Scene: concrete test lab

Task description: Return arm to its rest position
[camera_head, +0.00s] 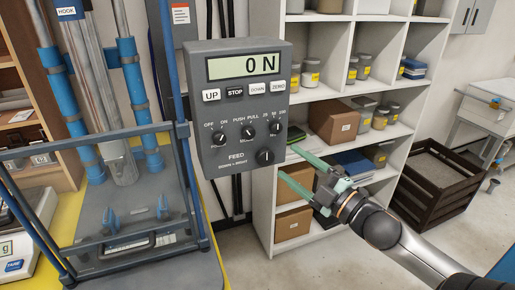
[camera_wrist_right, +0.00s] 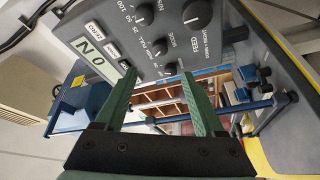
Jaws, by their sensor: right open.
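My right gripper (camera_head: 286,161) has two green fingers spread apart with nothing between them. Its arm comes in from the lower right. In the head view the fingertips lie just right of the grey control box (camera_head: 205,115), near its lower right corner; I cannot tell the exact gap. The box's display (camera_head: 245,66) reads 0 N, with buttons and several black knobs below. In the right wrist view the open fingers (camera_wrist_right: 163,78) point toward the box (camera_wrist_right: 222,42), which looks tilted there. My left gripper is not in view.
The test frame (camera_head: 115,190) with blue columns and a clear guard stands left of the box. A white shelf (camera_head: 345,88) with jars and boxes stands behind my gripper. A dark wooden crate (camera_head: 438,188) is on the floor at right. A scale (camera_head: 18,262) sits lower left.

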